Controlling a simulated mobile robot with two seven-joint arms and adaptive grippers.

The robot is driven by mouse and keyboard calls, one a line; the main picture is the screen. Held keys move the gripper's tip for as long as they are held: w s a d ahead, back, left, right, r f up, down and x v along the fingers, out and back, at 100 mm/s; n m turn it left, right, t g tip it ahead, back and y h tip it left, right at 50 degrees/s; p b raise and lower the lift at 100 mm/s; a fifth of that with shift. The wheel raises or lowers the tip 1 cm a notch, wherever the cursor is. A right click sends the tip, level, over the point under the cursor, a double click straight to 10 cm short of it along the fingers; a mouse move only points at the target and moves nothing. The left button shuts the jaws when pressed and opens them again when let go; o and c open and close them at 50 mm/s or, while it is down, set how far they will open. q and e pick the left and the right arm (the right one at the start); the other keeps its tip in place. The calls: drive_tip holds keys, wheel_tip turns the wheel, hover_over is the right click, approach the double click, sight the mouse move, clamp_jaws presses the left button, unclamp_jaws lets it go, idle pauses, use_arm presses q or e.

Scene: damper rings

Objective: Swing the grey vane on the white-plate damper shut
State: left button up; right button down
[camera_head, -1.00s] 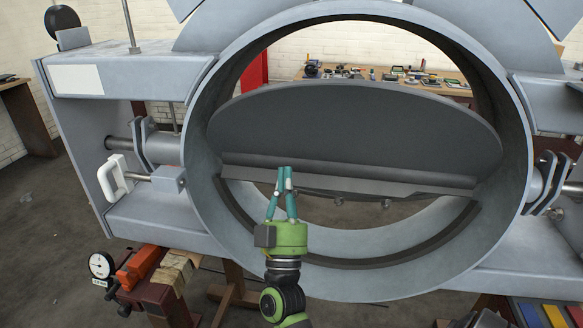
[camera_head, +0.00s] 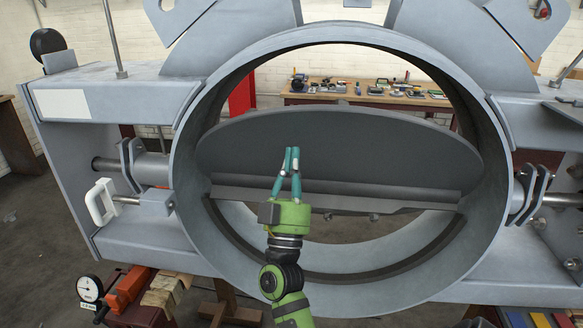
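The grey vane (camera_head: 350,150) is a flat disc inside the large round damper ring (camera_head: 187,235). It is tilted on its shaft, with open gaps above and below it. A blank white plate (camera_head: 62,104) is on the frame at the upper left of this damper. My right gripper (camera_head: 292,150), green with teal fingers, is in front of the vane, left of its middle. Its fingertips are close together and overlap the vane's face in the picture. I cannot tell whether they touch it. My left gripper is not in view.
A white handle (camera_head: 101,202) sticks out at the frame's left. A dial gauge (camera_head: 89,289) and an orange tool (camera_head: 127,286) lie at the lower left. A workbench with several tools (camera_head: 365,90) stands behind the ring. The ring's rim surrounds my arm's space.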

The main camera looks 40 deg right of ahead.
sight(295, 142)
drive_tip(key=shift+w+d+r, duration=0.1)
drive_tip(key=shift+r, duration=0.05)
drive_tip(key=shift+w+d+r+p, duration=0.2)
drive_tip(key=shift+d+p, duration=0.05)
drive_tip(key=shift+p, duration=0.05)
drive_tip(key=shift+r, duration=0.15)
drive_tip(key=shift+w+d+r+p, duration=0.2)
drive_tip(key=shift+d+r+p, duration=0.15)
drive_tip(key=shift+r+p, duration=0.15)
drive_tip(key=shift+w+d+r+p, duration=0.35)
drive_tip(key=shift+w+d+r, duration=0.15)
drive_tip(key=shift+d+r, duration=0.1)
drive_tip(key=shift+w+d+f, duration=0.1)
